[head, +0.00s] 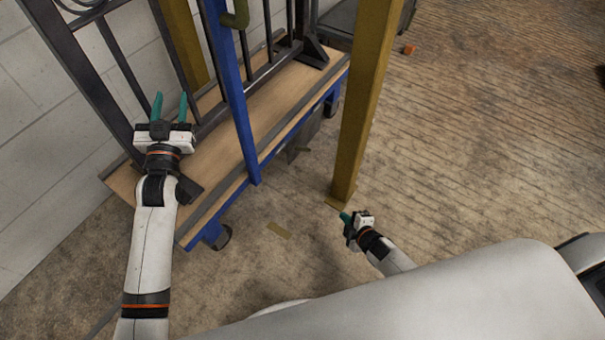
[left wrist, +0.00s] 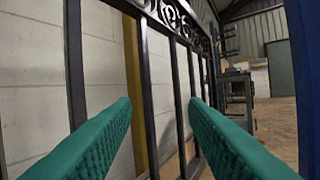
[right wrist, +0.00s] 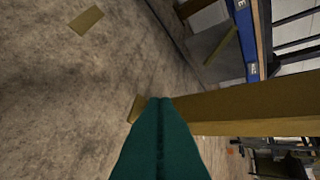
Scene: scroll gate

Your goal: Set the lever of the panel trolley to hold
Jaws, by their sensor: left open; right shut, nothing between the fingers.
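The panel trolley has a wooden deck (head: 228,128), a blue post (head: 234,90) and a black scrollwork gate (left wrist: 178,75) standing on it. A dark plate-like part (head: 303,135) hangs below the deck's near edge; the right wrist view shows a grey plate (right wrist: 207,37) there beside the blue rail (right wrist: 244,35), which bears white lettering. I cannot tell whether this is the lever or how it is set. My left gripper (head: 170,103) is open and empty above the deck's left end, by the gate. My right gripper (head: 345,217) is shut and empty, low beside the yellow post's foot.
A yellow post (head: 365,95) stands between the trolley and the open floor (head: 480,130). A white block wall (head: 45,125) is close behind the trolley on the left. A yellowish floor patch (head: 279,230) and a small orange object (head: 408,49) lie on the floor.

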